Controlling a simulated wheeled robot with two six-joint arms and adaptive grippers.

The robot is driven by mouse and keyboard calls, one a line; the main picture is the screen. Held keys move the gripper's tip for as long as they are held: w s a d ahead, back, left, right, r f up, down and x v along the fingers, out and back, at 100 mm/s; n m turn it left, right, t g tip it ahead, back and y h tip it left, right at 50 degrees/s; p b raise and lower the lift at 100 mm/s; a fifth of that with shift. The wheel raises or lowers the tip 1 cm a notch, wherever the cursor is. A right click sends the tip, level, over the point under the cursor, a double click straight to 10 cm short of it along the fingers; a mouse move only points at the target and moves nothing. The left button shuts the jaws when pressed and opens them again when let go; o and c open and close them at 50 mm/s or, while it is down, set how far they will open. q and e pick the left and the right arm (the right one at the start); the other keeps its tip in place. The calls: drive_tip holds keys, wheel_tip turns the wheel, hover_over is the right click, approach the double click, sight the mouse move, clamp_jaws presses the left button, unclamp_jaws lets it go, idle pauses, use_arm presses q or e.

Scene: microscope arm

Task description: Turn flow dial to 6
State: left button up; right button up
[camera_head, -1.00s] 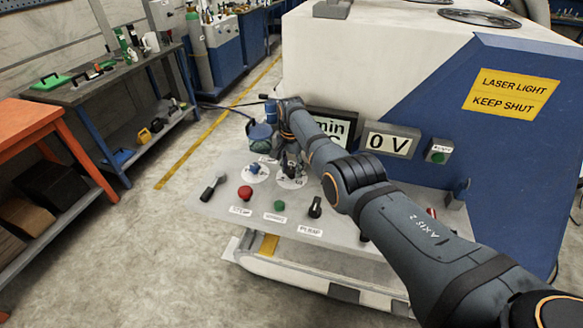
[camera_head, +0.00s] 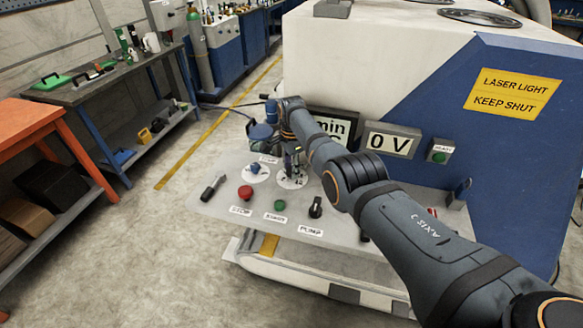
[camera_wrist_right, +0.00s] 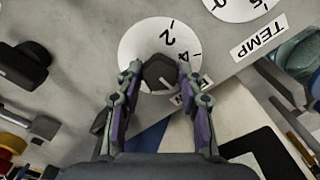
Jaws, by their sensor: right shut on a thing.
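The flow dial is a white disc (camera_wrist_right: 130,45) with a dark faceted knob (camera_wrist_right: 158,74) in the right wrist view. The numbers 2 and 4 show on it; the rest of the scale is hidden by my fingers. A light line on the knob slants toward the lower right, but its exact reading is unclear. My right gripper (camera_wrist_right: 160,70) is shut on the knob, one finger on each side. In the head view my right gripper (camera_head: 291,163) reaches down over the dial's disc (camera_head: 292,181) and hides the knob. My left gripper is not in view.
The temperature dial with a blue knob (camera_head: 255,169) sits close left of the flow dial. A red button (camera_head: 245,192), green button (camera_head: 279,205) and black pump switch (camera_head: 315,207) stand in front. The "min" display (camera_head: 335,127) is partly covered by my arm; another display (camera_head: 389,140) reads 0 V.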

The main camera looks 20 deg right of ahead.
idle(0.3)
drive_tip(key=o, duration=1.2)
drive_tip(key=shift+r, duration=0.1)
wheel_tip(320, 180, up, 12)
drive_tip(key=shift+f, duration=0.1)
